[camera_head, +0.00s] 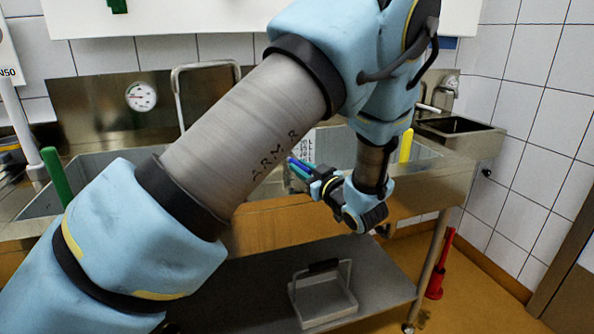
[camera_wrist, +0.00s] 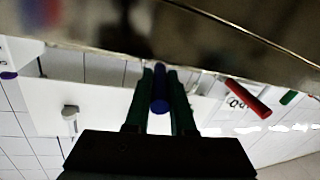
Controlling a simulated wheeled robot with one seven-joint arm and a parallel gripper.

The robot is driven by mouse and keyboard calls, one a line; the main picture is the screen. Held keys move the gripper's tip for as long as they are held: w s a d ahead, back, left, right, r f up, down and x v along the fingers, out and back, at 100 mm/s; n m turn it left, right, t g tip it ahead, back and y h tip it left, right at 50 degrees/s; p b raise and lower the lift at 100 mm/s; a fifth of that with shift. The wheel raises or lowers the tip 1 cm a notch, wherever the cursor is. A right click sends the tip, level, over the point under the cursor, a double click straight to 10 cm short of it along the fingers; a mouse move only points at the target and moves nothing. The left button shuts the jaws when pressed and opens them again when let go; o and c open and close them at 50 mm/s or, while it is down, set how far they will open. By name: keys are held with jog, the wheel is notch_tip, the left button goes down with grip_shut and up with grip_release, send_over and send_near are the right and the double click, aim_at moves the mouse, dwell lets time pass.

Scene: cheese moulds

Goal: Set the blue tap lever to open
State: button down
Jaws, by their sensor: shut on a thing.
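The blue tap lever (camera_wrist: 160,90) sits between the two green fingers of my gripper (camera_wrist: 159,92) in the wrist view. The fingers lie along both sides of it and are shut on it. In the head view my gripper (camera_head: 302,170) is at the front of the steel sink unit, and a bit of the blue lever (camera_head: 296,164) shows between the fingers. The tap body and the lever's stop positions are hidden, so I cannot tell how far it is turned.
A steel sink (camera_head: 95,160) lies behind my arm. A green handle (camera_head: 57,178) stands at the left and a yellow one (camera_head: 405,146) at the right. A grey carrier (camera_head: 324,302) stands on the lower shelf. A red lever (camera_wrist: 248,98) shows in the wrist view.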

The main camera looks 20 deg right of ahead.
jog(key=n+y, duration=0.1)
jog(key=d+n+y, duration=0.1)
jog(key=y, duration=0.1)
jog(key=g+y+b, duration=0.1)
jog(key=shift+w+d+f+n+y, duration=0.15)
jog(key=shift+w+d+n+y, duration=0.15)
jog(key=shift+d+n, duration=0.1)
jog(key=shift+w+d+n+g+y, duration=0.15)
jog(key=shift+d+n+g+y, duration=0.25)
jog(key=shift+n+g+y, duration=0.55)
jog(key=shift+t+y, duration=0.25)
jog(key=shift+t, duration=0.1)
jog(key=c, duration=0.8)
grip_release()
jog(key=shift+o, duration=0.2)
jog(key=b+v, duration=0.3)
jog(key=v, duration=0.7)
jog(key=shift+s+d, duration=0.25)
jog(key=shift+s, duration=0.1)
